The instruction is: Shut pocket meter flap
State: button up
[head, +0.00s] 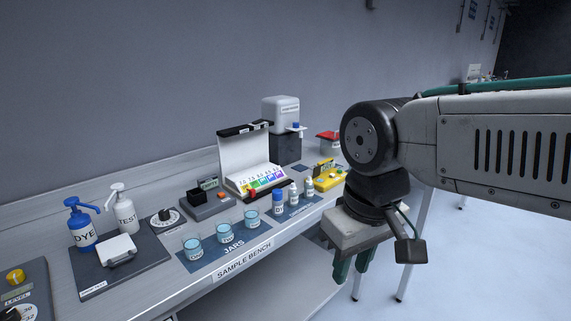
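A small yellow device (328,182), which looks like the pocket meter, lies at the right end of the sample bench. A part at its back stands raised and looks like its flap (322,167); it is too small to tell its exact angle. My gripper (352,270) hangs in front of the bench's right end, to the right of and nearer than the yellow device. It points down and touches nothing. Its green fingers show a gap between them, with nothing held.
The bench (165,289) carries several beakers on a blue JARS mat (222,255), small bottles (293,194), an open white colour-chart case (243,160), a grey dispenser (281,112), DYE (84,232) and TEST (124,214) pump bottles. A red-lidded box (328,142) stands behind.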

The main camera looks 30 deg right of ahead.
aim_at(316, 170)
jog(key=z, duration=0.15)
jog(key=i, duration=0.65)
jog(key=z, duration=0.7)
jog(key=i, duration=0.4)
jog(key=z, duration=0.35)
